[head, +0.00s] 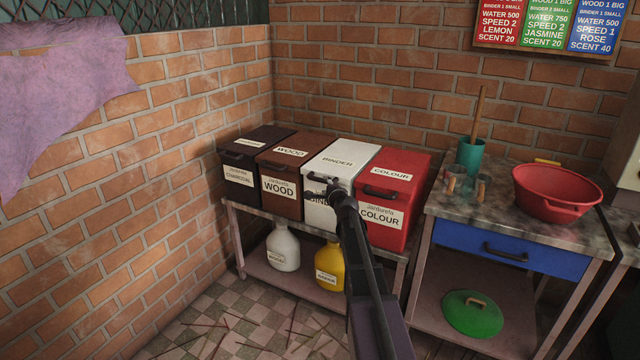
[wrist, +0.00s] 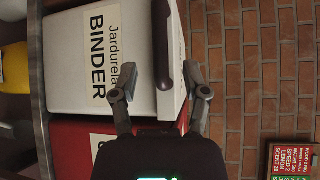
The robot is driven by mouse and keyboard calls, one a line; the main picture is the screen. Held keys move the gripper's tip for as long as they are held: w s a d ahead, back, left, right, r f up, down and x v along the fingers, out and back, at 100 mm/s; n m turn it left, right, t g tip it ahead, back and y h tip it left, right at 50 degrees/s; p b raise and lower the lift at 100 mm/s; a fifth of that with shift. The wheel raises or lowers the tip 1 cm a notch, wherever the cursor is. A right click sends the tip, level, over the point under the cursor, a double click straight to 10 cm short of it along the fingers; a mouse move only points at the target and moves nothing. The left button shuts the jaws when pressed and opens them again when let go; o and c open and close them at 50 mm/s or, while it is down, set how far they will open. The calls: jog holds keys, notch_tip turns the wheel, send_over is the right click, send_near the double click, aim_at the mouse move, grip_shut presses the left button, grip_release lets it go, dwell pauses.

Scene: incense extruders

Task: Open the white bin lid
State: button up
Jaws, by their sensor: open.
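The white bin (head: 339,165), marked BINDER, stands between the brown and red bins, and its lid looks closed. In the wrist view, turned sideways, the white bin (wrist: 70,65) shows its labelled front, with a dark handle (wrist: 161,45) along the lid edge. My gripper (head: 316,187) is in front of the bin's upper front and hides its handle and part of the label in the head view. In the wrist view my gripper (wrist: 164,82) is open, with one finger on each side of the handle's line. I cannot tell whether the fingers touch it.
The brown WOOD bin (head: 279,186) and red COLOUR bin (head: 388,213) stand close on either side. A dark bin (head: 240,177) is at the far left. A brick wall (head: 350,100) is behind. A table at right holds a red bowl (head: 558,190).

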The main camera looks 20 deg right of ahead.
aim_at(322, 181)
jog(key=shift+w+d+f+b, duration=0.1)
jog(key=shift+w+f, duration=0.05)
jog(key=shift+w, duration=0.8)
jog(key=shift+w+d+f+b, duration=0.1)
jog(key=shift+w+d, duration=0.05)
jog(key=shift+w, duration=0.85)
jog(key=shift+w+d+f+b, duration=0.1)
jog(key=shift+w+f, duration=0.05)
jog(key=shift+w, duration=0.8)
